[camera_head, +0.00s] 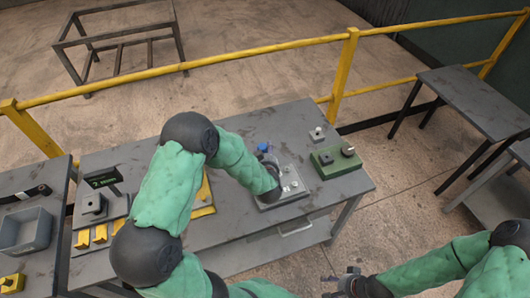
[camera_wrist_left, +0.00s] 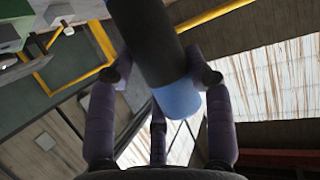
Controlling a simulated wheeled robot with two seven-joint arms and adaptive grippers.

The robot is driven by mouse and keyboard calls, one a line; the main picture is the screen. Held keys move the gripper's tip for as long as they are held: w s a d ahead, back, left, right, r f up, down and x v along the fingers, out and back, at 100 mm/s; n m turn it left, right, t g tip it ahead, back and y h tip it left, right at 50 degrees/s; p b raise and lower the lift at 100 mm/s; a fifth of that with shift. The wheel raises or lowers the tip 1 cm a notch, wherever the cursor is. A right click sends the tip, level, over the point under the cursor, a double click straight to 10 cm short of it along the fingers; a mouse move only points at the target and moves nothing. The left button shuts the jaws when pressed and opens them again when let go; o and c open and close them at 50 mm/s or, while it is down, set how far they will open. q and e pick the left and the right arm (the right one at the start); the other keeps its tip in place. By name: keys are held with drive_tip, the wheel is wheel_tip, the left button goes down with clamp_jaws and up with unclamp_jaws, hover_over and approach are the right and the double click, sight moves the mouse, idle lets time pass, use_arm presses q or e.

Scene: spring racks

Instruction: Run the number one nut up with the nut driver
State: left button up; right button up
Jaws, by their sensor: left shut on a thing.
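The nut driver is a dark cylinder with a blue end; its blue end (camera_head: 263,147) shows above my left gripper in the head view. In the left wrist view the nut driver (camera_wrist_left: 150,45) runs between the fingers. My left gripper (camera_head: 270,162) is shut on it, over a light grey plate (camera_head: 300,193). A few small metal studs or nuts (camera_head: 293,184) stand on the plate's right part. The driver's working end and whatever is under it are hidden; I cannot read any numbers. My right gripper (camera_head: 342,277) is at the bottom, fingers apart and empty, away from the plate.
A green block (camera_head: 325,166) with metal parts lies right of the plate. A small grey fixture (camera_head: 317,134) stands behind it. A display (camera_head: 104,177), yellow blocks (camera_head: 101,234) and a grey bin (camera_head: 25,232) are at left. A yellow rail (camera_head: 250,51) runs behind the table.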

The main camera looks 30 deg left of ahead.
sight(265, 146)
use_arm(q)
drive_tip(key=shift+f+b, duration=0.55)
drive_tip(key=shift+b, duration=0.05)
idle(1.1)
drive_tip(key=shift+s+f, duration=0.1)
drive_tip(key=shift+f, duration=0.1)
idle(1.2)
drive_tip(key=shift+r, duration=0.1)
drive_tip(key=shift+r+p, duration=2.6)
drive_tip(key=shift+r, duration=1)
drive_tip(key=shift+f, duration=0.15)
